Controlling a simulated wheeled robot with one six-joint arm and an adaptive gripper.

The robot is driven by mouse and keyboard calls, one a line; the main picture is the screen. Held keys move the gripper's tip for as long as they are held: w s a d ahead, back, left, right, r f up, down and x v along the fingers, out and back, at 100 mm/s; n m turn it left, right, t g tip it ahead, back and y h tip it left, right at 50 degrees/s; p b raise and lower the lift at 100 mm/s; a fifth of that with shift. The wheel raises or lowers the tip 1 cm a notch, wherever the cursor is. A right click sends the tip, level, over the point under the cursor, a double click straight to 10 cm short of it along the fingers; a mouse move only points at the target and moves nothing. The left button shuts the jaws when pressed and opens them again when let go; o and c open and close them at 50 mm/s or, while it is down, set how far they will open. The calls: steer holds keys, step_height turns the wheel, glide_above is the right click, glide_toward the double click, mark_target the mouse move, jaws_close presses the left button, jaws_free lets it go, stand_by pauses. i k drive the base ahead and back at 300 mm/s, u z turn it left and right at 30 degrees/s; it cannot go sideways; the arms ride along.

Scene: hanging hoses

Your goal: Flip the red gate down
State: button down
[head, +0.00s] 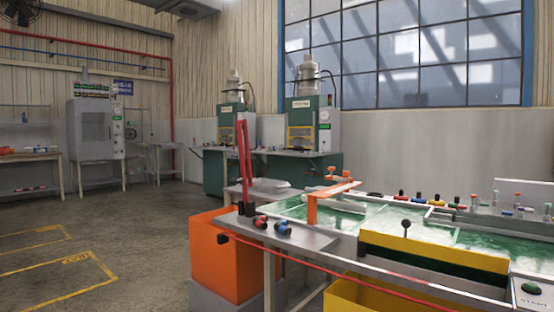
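The red gate (245,165) stands upright, tilted slightly, at the left end of the green-topped table (405,228). It looks like narrow red bars rising from a dark base (246,208) at the table's corner. Its free end points up, and nothing touches it. My gripper is not in this view, so I cannot see whether it is open or shut.
An orange box (228,262) stands below the gate. Red and blue fittings (271,224) lie beside its base. An orange bracket (312,207) rises nearby on the table. A yellow panel (432,251) is in front. Open floor (130,235) lies to the left.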

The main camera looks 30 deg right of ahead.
mark_target(233, 181)
steer(key=z, duration=0.45)
steer(key=i, duration=1.5)
steer(key=u, duration=0.55)
